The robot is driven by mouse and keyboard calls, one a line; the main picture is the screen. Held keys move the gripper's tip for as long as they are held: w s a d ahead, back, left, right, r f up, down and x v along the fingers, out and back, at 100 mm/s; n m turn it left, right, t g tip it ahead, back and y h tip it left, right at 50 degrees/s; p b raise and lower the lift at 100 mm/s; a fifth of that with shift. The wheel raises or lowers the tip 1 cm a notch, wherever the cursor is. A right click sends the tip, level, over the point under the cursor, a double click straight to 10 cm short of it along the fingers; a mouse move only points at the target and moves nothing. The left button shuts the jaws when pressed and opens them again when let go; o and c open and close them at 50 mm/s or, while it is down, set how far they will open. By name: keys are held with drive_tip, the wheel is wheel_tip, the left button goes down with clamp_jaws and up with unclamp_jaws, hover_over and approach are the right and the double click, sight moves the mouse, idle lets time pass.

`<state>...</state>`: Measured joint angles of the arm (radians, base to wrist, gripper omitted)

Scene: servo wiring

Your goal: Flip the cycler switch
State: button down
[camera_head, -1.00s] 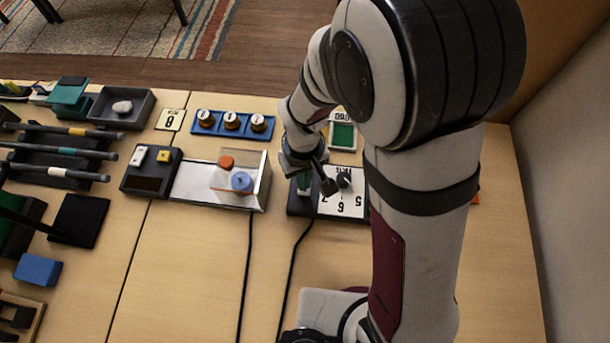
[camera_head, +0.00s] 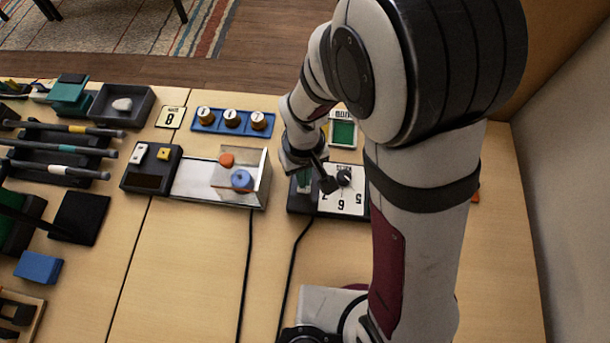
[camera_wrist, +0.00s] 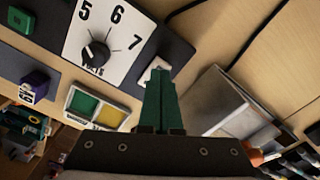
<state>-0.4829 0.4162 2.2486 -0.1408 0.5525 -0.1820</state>
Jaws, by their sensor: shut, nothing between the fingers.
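The dial box (camera_head: 298,203) is dark, with a white dial face (camera_head: 341,205) marked 5, 6 and 7 and a black knob (camera_head: 344,177). It shows upright in the wrist view with its knob (camera_wrist: 96,54). A small white switch (camera_wrist: 157,67) sits on the box beside the 7. My gripper (camera_wrist: 159,72) has green fingers, shut and empty, with their tips right at the switch and partly covering it. I cannot tell whether they touch it or which way it is tipped. In the head view my gripper (camera_head: 304,182) is over the left end of the box, and the switch is hidden.
A clear-topped metal box (camera_head: 262,190) with orange and blue knobs stands left of the dial box. A blue tray (camera_head: 207,128) with round knobs lies behind it. A green-and-yellow panel (camera_wrist: 97,107) is near the dial. Bare table lies in front, crossed by black cables.

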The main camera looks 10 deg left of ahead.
drive_tip(key=shift+f, duration=0.9)
idle(0.8)
drive_tip(key=shift+r, duration=3.5)
drive_tip(key=s+d+r+m+y, duration=0.1)
drive_tip(key=s+d+r+m, duration=0.9)
drive_tip(key=s, duration=0.4)
drive_tip(key=shift+d+r+m+y, duration=0.2)
drive_tip(key=shift+d+m+y, duration=0.2)
drive_tip(key=shift+m, duration=0.4)
